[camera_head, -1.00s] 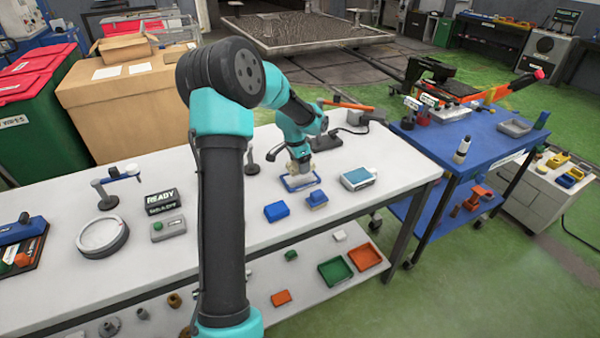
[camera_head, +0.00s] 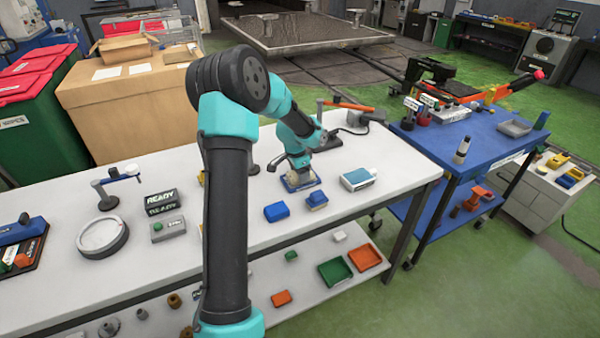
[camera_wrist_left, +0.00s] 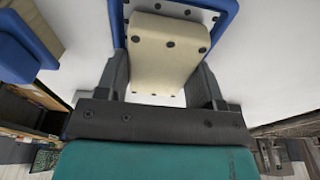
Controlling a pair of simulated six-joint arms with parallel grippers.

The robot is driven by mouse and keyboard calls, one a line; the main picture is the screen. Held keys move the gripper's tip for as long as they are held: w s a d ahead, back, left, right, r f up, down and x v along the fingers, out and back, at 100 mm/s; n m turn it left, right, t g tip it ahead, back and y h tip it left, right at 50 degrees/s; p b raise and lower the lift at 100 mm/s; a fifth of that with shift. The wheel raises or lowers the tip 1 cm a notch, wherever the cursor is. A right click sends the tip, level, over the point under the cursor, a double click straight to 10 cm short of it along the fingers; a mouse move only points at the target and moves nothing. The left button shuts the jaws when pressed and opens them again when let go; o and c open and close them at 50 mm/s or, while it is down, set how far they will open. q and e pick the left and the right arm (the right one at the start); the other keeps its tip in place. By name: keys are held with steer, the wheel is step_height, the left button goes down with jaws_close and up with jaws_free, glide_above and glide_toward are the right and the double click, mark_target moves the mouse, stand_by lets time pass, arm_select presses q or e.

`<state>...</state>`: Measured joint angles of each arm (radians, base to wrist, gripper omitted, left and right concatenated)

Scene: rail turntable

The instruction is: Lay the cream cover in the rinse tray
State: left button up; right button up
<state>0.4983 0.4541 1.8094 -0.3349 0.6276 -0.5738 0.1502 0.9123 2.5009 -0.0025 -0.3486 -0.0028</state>
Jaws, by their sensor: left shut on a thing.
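My left gripper (camera_head: 297,167) points down over a shallow blue-rimmed tray (camera_head: 287,189) on the white bench. It is shut on the cream cover (camera_head: 300,179). In the left wrist view the cover (camera_wrist_left: 165,52) is a cream slab with dark round holes, between the two fingers. The fingers and cover hide much of the tray. My right gripper is not in view.

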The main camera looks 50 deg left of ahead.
mark_target(295, 174)
arm_select(q)
steer(key=shift+f, duration=0.15)
steer(key=o, duration=1.1)
steer(key=r, duration=0.4)
steer(key=s+r, duration=0.1)
steer(key=r, duration=0.7)
steer(key=shift+s+a+r, duration=0.1)
steer(key=shift+s+a, duration=0.15)
steer(key=shift+s, duration=0.15)
